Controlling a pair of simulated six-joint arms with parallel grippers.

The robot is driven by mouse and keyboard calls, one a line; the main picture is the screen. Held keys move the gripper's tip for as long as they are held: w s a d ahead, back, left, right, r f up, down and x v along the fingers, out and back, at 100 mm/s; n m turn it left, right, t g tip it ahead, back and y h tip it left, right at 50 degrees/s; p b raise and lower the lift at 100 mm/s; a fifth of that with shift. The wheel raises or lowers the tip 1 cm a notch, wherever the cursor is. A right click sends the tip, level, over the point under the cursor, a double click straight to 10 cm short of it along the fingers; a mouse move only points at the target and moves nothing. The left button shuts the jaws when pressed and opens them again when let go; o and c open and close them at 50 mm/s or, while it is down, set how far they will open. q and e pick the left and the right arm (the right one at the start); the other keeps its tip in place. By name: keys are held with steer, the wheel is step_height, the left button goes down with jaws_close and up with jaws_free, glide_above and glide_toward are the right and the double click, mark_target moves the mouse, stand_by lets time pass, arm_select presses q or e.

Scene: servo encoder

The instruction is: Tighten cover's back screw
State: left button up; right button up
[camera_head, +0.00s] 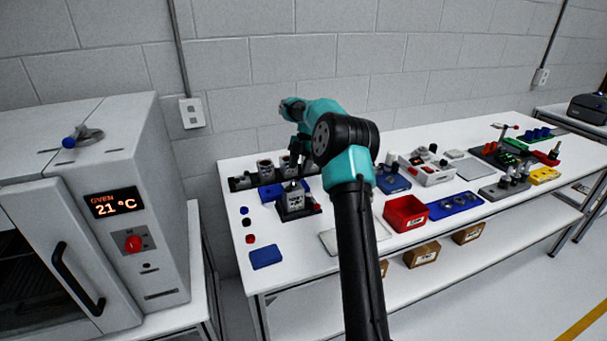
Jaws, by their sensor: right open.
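A grey metal unit (293,203), apparently the servo with its cover, stands upright in a dark fixture (312,210) at the left part of the white bench. My right arm reaches in from the bottom middle and bends over the bench. My right gripper (294,181) points down just above the unit and is open. It is small and dark against the things behind it, so I cannot tell whether it touches the unit. The cover's back screw is too small to make out. My left gripper is not in view.
A dark rack (243,183) with grey units stands behind the fixture. A blue pad (266,257) lies at the front left. Right of my arm are a red bin (405,213), a blue tray (456,206) and other fixtures. An oven (95,225) stands left.

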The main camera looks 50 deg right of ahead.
mark_target(297, 177)
steer(key=shift+x, duration=1.5)
jaws_close()
